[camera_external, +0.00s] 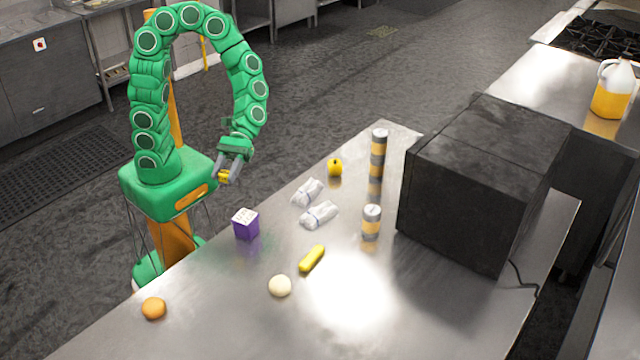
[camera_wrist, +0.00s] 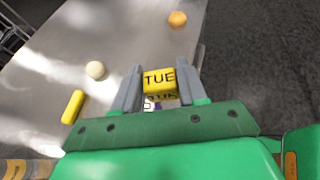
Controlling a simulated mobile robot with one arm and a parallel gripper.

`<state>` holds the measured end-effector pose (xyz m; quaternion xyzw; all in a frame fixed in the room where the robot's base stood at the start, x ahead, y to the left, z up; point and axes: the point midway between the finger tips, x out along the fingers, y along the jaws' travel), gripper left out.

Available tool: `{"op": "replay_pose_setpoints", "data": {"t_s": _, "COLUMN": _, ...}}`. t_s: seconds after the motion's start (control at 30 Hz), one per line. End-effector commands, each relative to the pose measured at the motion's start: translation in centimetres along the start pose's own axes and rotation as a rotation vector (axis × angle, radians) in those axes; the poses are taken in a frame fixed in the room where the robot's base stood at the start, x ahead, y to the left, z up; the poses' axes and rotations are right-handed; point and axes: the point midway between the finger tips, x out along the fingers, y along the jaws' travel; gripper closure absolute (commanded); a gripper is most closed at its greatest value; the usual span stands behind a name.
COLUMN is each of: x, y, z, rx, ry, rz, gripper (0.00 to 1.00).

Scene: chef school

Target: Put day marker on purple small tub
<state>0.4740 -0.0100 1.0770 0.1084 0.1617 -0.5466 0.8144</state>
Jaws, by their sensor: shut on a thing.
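The day marker (camera_wrist: 160,80) is a small yellow block with "TUE" in black letters, and in the outside view it is a small yellow piece (camera_external: 223,176). My gripper (camera_external: 225,171) is shut on it and holds it in the air near the counter's left edge. In the wrist view the marker sits between the two grey fingers of my gripper (camera_wrist: 158,70). The purple small tub (camera_external: 246,230), with a white patterned top, stands upright on the counter, below and slightly right of the marker in the outside view. In the wrist view the marker and gripper mostly hide what lies behind them.
The steel counter (camera_external: 215,300) also bears an orange ball (camera_external: 153,308), a cream ball (camera_external: 280,286), a yellow stick (camera_external: 312,259), white bags (camera_external: 319,215), a yellow pepper-like item (camera_external: 335,168), a short can (camera_external: 371,222) and a tall stack (camera_external: 378,150). A black box (camera_external: 475,190) stands right.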

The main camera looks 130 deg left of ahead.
Motion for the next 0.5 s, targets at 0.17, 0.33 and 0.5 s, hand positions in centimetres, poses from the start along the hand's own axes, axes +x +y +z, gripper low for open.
{"op": "replay_pose_setpoints", "data": {"t_s": 0.17, "x": 1.2, "y": 1.8, "z": -0.8, "rx": -0.001, "ry": -0.001, "rz": 0.0, "gripper": 0.87}}
{"op": "replay_pose_setpoints", "data": {"t_s": 0.33, "x": 2.4, "y": 2.9, "z": -2.1, "rx": -0.004, "ry": -0.002, "rz": -0.003, "gripper": 0.87}}
{"op": "replay_pose_setpoints", "data": {"t_s": 0.5, "x": 3.4, "y": 4.1, "z": -3.3, "rx": -0.002, "ry": 0.0, "rz": -0.001, "gripper": 0.87}}
